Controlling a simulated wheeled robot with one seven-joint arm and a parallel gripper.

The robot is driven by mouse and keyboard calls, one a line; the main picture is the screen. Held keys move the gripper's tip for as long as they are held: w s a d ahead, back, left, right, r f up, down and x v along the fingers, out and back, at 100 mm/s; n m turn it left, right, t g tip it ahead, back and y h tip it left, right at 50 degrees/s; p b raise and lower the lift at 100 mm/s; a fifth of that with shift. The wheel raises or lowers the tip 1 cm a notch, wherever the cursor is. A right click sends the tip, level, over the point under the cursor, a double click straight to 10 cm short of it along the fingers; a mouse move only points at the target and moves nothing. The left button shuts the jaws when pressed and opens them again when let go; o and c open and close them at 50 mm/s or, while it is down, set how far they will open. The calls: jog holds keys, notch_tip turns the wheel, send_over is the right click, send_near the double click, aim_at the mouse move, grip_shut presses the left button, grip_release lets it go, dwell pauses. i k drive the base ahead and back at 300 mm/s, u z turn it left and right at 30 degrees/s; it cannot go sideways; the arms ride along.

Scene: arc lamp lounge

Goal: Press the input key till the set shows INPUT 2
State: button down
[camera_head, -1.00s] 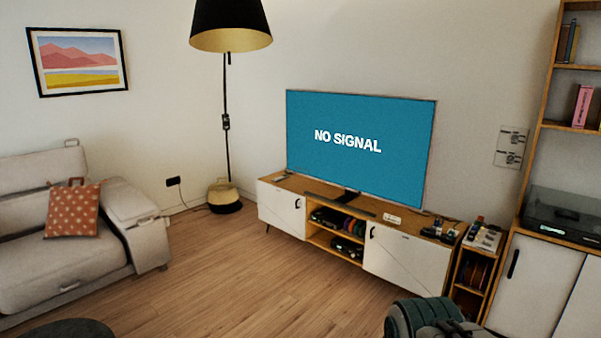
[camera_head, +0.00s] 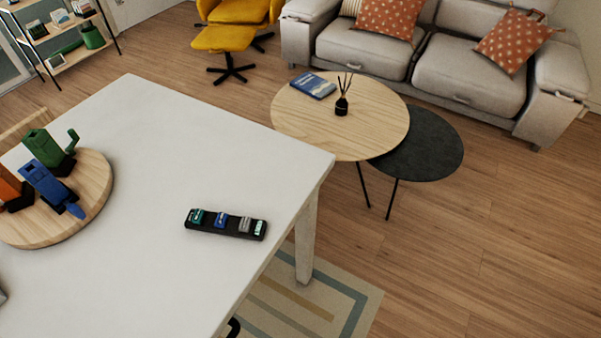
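A small black bar (camera_head: 226,224) lies near the right edge of the white table. It carries a few coloured blocks or keys: teal, blue, grey and pale green; any markings are too small to read. I cannot tell whether one of them is the input key. The television set is out of view now, so its present screen cannot be seen. My gripper is not in view.
A round wooden board (camera_head: 96,205) with green, blue and orange items stands on the white table (camera_head: 150,130) at left. Beyond are a round wooden coffee table (camera_head: 300,125), a dark round table (camera_head: 425,150), a grey sofa (camera_head: 450,70) and a yellow chair (camera_head: 228,40). Wood floor is clear at right.

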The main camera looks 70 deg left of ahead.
aim_at(223, 218)
jog(key=u, duration=3.4)
